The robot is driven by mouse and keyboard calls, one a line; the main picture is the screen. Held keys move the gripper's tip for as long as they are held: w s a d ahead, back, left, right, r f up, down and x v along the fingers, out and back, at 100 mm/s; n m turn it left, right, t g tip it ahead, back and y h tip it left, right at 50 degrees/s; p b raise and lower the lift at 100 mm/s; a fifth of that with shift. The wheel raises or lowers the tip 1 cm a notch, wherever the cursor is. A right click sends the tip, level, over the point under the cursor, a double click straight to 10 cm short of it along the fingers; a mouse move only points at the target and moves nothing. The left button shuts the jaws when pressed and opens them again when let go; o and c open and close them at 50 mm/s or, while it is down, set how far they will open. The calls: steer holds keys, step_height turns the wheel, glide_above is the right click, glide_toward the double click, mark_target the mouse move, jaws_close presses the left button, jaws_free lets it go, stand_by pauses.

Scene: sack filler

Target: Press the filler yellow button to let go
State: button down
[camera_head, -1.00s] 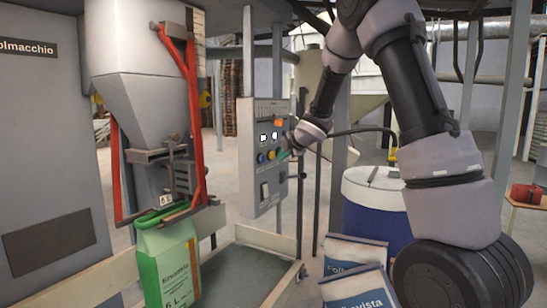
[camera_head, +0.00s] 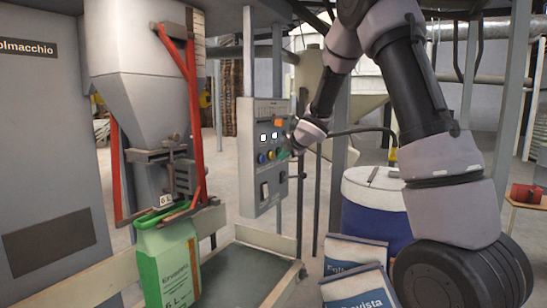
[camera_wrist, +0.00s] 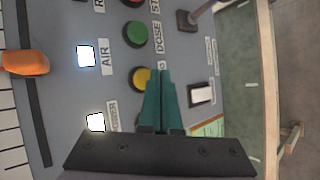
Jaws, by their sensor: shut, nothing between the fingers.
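The control panel (camera_head: 262,185) stands right of the filler (camera_head: 140,100). Its yellow button (camera_head: 271,155) also shows in the wrist view (camera_wrist: 138,78), below the green DOSE button (camera_wrist: 135,34) and partly covered by my fingers. My gripper (camera_wrist: 161,74) is shut and empty, its green fingertips at the right edge of the yellow button. I cannot tell whether they touch it. In the head view my gripper (camera_head: 286,153) is at the panel's right side. A green and white sack (camera_head: 168,265) hangs upright under the spout, its mouth around the green ring (camera_head: 160,217).
An orange knob (camera_wrist: 25,62), two lit white indicators and a white rocker switch (camera_wrist: 202,94) are near my fingers on the panel. A conveyor (camera_head: 240,275) runs below. Filled sacks (camera_head: 355,285) and a blue drum (camera_head: 375,215) stand to the right.

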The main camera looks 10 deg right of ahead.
steer(key=shift+a, duration=0.1)
stand_by(0.6)
steer(key=shift+w+a, duration=0.25)
steer(key=shift+a, duration=0.05)
steer(key=shift+w+a, duration=0.3)
steer(key=shift+a, duration=0.1)
stand_by(0.8)
steer(key=shift+d, duration=0.1)
steer(key=shift+s+d, duration=0.55)
steer(key=shift+d, duration=0.1)
steer(key=shift+d, duration=0.1)
steer(key=shift+s+d, duration=0.9)
steer(key=shift+d, duration=0.3)
steer(key=shift+s+d, duration=0.9)
steer(key=shift+d, duration=0.25)
steer(key=shift+r, duration=0.1)
